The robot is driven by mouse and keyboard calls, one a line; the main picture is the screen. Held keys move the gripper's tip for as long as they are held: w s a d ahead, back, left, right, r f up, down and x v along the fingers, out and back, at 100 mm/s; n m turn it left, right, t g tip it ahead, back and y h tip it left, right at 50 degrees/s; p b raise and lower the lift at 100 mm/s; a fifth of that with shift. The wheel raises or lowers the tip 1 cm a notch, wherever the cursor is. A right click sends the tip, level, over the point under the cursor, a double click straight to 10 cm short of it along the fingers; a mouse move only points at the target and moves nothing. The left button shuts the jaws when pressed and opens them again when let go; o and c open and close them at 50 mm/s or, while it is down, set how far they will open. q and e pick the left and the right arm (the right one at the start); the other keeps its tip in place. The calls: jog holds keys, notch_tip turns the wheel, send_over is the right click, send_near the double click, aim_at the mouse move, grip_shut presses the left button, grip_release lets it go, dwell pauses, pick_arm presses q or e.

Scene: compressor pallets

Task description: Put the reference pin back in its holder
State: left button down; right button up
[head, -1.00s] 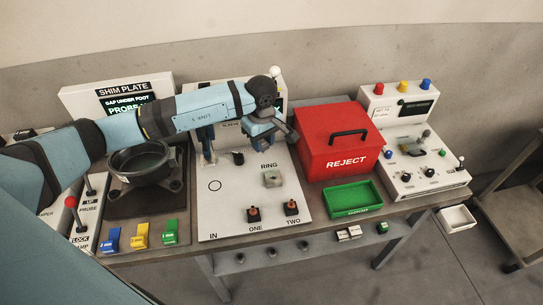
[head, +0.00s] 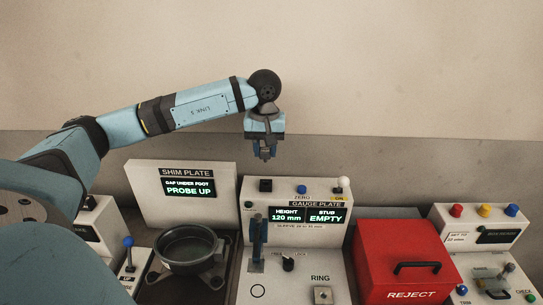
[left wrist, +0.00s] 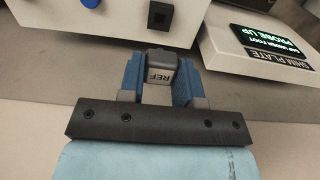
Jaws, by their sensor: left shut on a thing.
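My left gripper (head: 264,152) points down above the back edge of the gauge plate console (head: 293,237). It is shut on the reference pin, whose grey end marked REF (left wrist: 160,73) shows between the blue fingers in the left wrist view. The pin is in the air, apart from the console. A black square socket (head: 265,185) sits on top of the console, below the gripper; it also shows in the left wrist view (left wrist: 160,16). I cannot tell if it is the pin's holder. My right gripper is not in view.
A blue knob (head: 301,189) and a white-topped lever (head: 344,184) stand right of the socket. The gauge display reads 120 mm and STUB EMPTY. A shim plate panel (head: 183,205) is at left, a red reject box (head: 392,250) at right. Space above is clear.

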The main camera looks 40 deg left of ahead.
pick_arm(q)
jog(key=shift+d, duration=0.1)
jog(key=shift+f+b, duration=0.2)
jog(key=shift+b, duration=0.1)
notch_tip(320, 180, down, 4)
jog(key=b, duration=0.3)
jog(key=shift+f, duration=0.25)
jog(key=shift+f+b, duration=0.45)
jog(key=shift+b, duration=0.05)
jog(key=shift+b, duration=0.45)
dwell(1.1)
jog(key=shift+f+b, duration=1)
jog(key=shift+f, duration=0.45)
jog(key=c, duration=0.7)
grip_release()
jog(key=shift+c, duration=0.2)
